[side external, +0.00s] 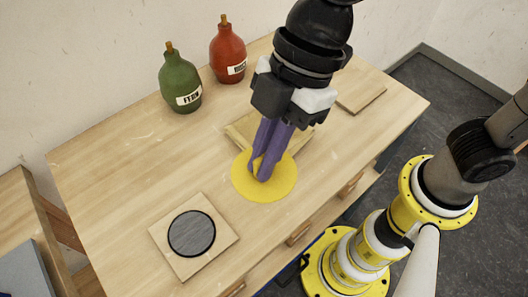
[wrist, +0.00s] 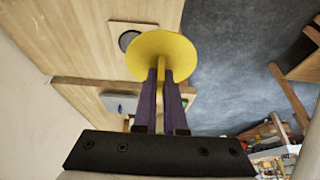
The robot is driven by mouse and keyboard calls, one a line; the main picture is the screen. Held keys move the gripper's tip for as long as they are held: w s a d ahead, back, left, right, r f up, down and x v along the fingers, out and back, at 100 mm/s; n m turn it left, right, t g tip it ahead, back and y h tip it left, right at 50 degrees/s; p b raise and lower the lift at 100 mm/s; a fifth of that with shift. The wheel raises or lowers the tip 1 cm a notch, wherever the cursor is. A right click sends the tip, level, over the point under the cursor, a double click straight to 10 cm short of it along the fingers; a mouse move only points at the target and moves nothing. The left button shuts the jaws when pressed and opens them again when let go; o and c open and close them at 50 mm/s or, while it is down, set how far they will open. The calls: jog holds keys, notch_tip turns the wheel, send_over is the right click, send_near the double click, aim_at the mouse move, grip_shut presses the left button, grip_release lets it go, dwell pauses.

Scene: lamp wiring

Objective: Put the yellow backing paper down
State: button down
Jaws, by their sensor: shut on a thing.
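The yellow backing paper (side external: 282,186) is a flat round yellow sheet, near the front edge of the table in the side view. It also shows ahead of the fingers in the wrist view (wrist: 163,48), with a narrow yellow strip running back between them. My gripper (side external: 259,173) has long purple fingers, pointing down, and is shut on the paper by this strip; the fingers show in the wrist view too (wrist: 161,82). The paper appears held above the table, but its exact height is hard to tell. The fingers hide part of it.
A dark round disc (side external: 192,234) lies on a square wooden board (side external: 170,226) at front left. A wooden block or tray (side external: 240,131) sits behind my fingers. Green (side external: 180,82) and red (side external: 229,54) bottles stand at the back. A thin board (side external: 361,95) lies right.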

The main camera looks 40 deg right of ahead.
dwell(0.3)
jog(key=shift+w+a+r, duration=0.15)
jog(key=shift+w+a, duration=0.05)
jog(key=w+a+f+m+t, duration=0.15)
jog(key=w+f, duration=0.25)
jog(key=w, duration=0.4)
jog(key=w+a+f+m, duration=0.2)
jog(key=w+f+m, duration=0.1)
jog(key=w, duration=0.5)
jog(key=w+a+f, duration=0.9)
jog(key=shift+a, duration=0.15)
jog(key=shift+w+a+f, duration=0.35)
jog(key=shift+f, duration=1.8)
jog(key=shift+f, duration=0.1)
